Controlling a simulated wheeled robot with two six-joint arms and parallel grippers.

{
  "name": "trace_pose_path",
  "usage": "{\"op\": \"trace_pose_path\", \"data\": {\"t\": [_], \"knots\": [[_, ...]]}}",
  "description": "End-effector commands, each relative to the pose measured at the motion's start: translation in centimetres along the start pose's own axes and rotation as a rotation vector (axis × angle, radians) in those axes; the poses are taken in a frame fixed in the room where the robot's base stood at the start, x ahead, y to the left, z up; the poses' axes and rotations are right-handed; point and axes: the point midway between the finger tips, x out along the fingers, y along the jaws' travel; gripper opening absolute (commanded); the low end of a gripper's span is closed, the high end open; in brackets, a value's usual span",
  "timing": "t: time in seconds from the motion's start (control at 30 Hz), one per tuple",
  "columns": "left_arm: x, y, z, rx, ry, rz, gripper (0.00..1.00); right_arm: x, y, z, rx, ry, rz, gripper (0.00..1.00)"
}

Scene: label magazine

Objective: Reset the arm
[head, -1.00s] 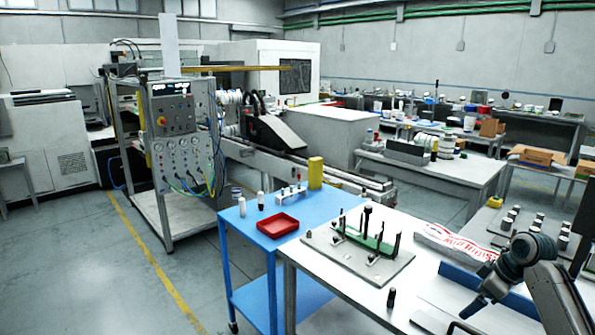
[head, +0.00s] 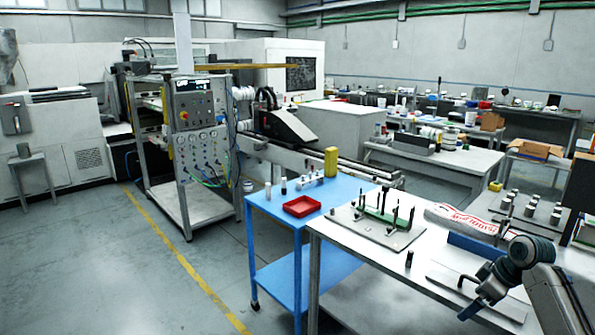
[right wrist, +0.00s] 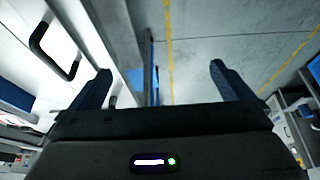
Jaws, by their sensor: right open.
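My right gripper (head: 468,298) is at the lower right of the head view, at the end of my right arm. It is over or beside the front part of the white table (head: 345,262). In the right wrist view its two blue fingers stand wide apart with nothing between them, so the gripper (right wrist: 160,85) is open and empty. Behind the fingers there are the grey floor and a white surface with a dark handle (right wrist: 50,52). My left gripper is in neither view.
The white table holds a fixture plate (head: 375,230), a small dark cylinder (head: 409,259) and a printed white bag (head: 462,219). A blue cart (head: 262,205) with a red tray (head: 302,206) stands to its left. Floor with a yellow line (head: 185,262) is free further left.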

Motion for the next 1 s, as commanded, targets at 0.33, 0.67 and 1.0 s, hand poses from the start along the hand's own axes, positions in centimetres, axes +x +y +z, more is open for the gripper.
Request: {"op": "trace_pose_path", "data": {"t": [0.33,0.67,1.0], "knots": [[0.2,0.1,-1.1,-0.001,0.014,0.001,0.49,7.7,0.1,3.0,0.138,-0.015,0.018,1.0],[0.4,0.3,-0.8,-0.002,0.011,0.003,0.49,20.4,-1.8,10.5,0.343,-0.066,0.075,1.0],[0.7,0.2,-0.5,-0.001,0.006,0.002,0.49,37.5,-11.7,27.3,0.557,-0.186,0.194,1.0]]}}
